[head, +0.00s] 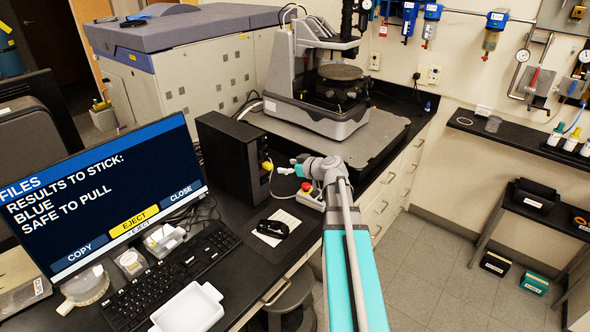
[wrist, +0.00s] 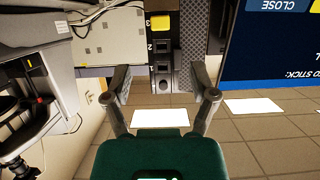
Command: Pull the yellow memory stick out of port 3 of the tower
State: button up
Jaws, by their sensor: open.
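My gripper (head: 292,168) is close in front of the tower, to the right of the stick. In the wrist view my gripper (wrist: 160,80) is open and empty, its fingers apart and below the stick in the picture.
The monitor (head: 130,180) reads "RESULTS TO STICK: BLUE, SAFE TO PULL", with a yellow EJECT button. A red-buttoned box (head: 309,194) lies under my wrist. The profiler (head: 318,80) stands behind. A black item on white paper (head: 270,228) lies before the tower.

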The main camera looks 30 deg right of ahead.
aim_at(268, 164)
jog(key=b+x, duration=0.3)
jog(key=x, duration=0.6)
jog(key=shift+w+a+f, duration=0.1)
jog(key=shift+w+f, duration=0.05)
jog(key=shift+w, duration=0.05)
grip_shut()
dwell(0.5)
dwell(0.4)
